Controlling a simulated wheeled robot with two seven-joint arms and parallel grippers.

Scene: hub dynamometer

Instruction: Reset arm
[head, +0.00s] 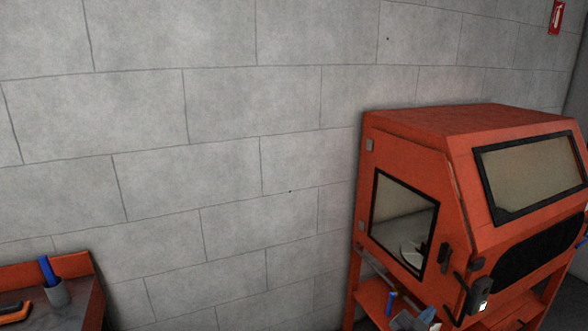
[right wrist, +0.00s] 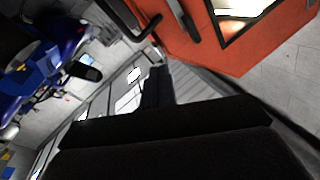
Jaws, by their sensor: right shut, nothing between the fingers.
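My right gripper (right wrist: 157,80) shows in the right wrist view as dark fingers close together, shut with nothing between them. It is near the orange cabinet (right wrist: 250,52), with a black handle (right wrist: 182,20) beyond the fingertips. In the head view the orange cabinet (head: 425,122) stands at the right against the wall. I cannot clearly pick the right gripper out from the dark parts at the cabinet's lower front. My left gripper is in neither view. No reset arm can be made out for certain.
The cabinet has a side window (head: 402,222) and a sloped front window (head: 530,172). An orange-edged bench (head: 92,305) at lower left holds a grey cup (head: 58,294) with a blue item. A blue machine (right wrist: 45,75) shows in the wrist view. Bare block wall fills the middle.

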